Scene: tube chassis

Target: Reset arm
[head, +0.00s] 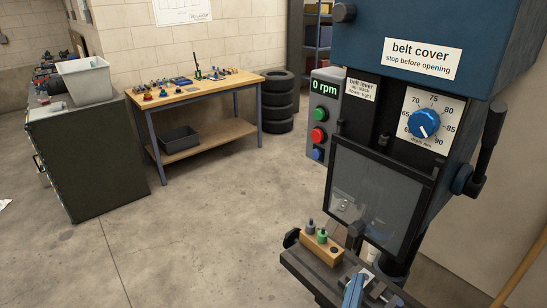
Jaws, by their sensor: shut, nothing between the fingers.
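No part of my arm can be made out for certain in the head view, and my gripper is not in view. The blue drill press (425,28) stands close on the right, with its belt cover down. Its display reads 0 rpm and its clear guard (378,190) hangs in front of the spindle area. A wooden block (321,249) with a grey and a green-topped piece in it sits on the press table (312,276). A blue item (353,291) and grey parts lie at the bottom edge, partly cut off.
A workbench (190,93) with small tools and a dark bin (179,140) on its lower shelf stands at the back. Stacked tires (279,103) are beside it. A dark cabinet (90,160) with a white bin (84,80) is at left. The middle floor is clear.

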